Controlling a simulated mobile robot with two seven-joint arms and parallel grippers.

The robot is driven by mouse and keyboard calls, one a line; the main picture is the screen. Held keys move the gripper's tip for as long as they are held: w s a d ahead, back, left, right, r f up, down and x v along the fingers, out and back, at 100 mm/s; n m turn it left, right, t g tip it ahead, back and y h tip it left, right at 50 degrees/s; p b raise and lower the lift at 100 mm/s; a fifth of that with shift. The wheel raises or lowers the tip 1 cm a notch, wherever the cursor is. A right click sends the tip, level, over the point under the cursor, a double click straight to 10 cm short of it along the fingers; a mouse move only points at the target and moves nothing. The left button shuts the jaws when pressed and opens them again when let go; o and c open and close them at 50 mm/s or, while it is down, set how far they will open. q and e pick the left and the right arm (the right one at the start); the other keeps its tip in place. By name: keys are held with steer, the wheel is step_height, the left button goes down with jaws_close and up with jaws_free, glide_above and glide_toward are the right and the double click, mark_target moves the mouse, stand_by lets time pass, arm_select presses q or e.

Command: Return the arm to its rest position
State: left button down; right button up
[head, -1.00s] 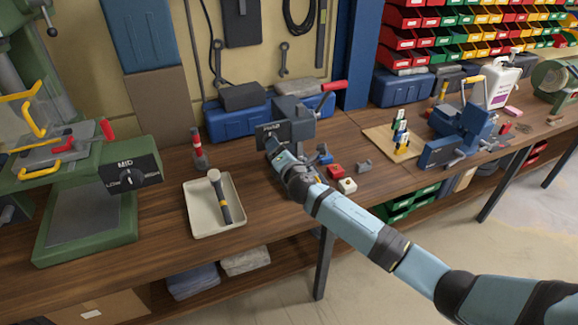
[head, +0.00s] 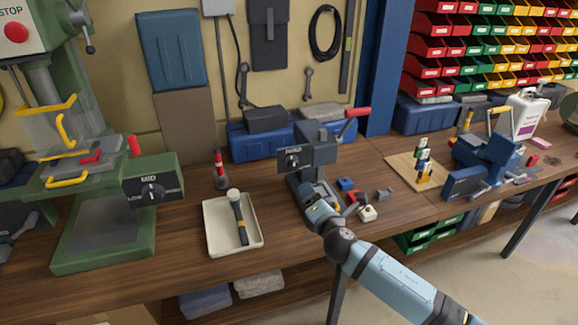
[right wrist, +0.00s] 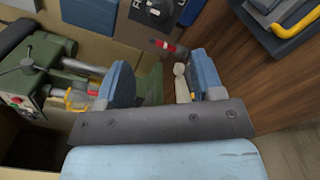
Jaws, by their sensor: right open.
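My right arm (head: 390,280) comes in from the lower right in the head view. Its gripper (head: 318,203) is low in front of the grey machine with the FWD dial (head: 310,152), near the small parts on the bench. In the right wrist view the two blue fingers of the right gripper (right wrist: 163,78) stand wide apart. Nothing is held between them. A pale upright object (right wrist: 181,82) shows beyond, close to the right-hand finger; I cannot tell for sure what it is. My left gripper is in neither view.
A cream tray (head: 212,240) with a hammer (head: 240,218) lies left of the arm. A green drill press (head: 110,215) stands at far left. Right of the gripper are a white-and-red block (head: 367,214), a wooden board (head: 402,168) and a blue vise (head: 487,160).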

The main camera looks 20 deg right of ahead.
steer(key=s+a+f+m+g+y+p, duration=0.1)
steer(key=s+f+m, duration=0.4)
steer(key=s, duration=0.6)
steer(key=s+a+f+m+g+p, duration=0.1)
steer(key=s+f+m+g+p, duration=0.1)
steer(key=s+f+m, duration=0.4)
steer(key=s+a+f+m+g+y+p, duration=0.1)
steer(key=s+f+m+g, duration=0.3)
steer(key=s+m, duration=0.7)
steer(key=s+a+f+p, duration=0.1)
steer(key=s, duration=0.4)
steer(key=shift+f+y, duration=0.2)
steer(key=shift+y, duration=0.1)
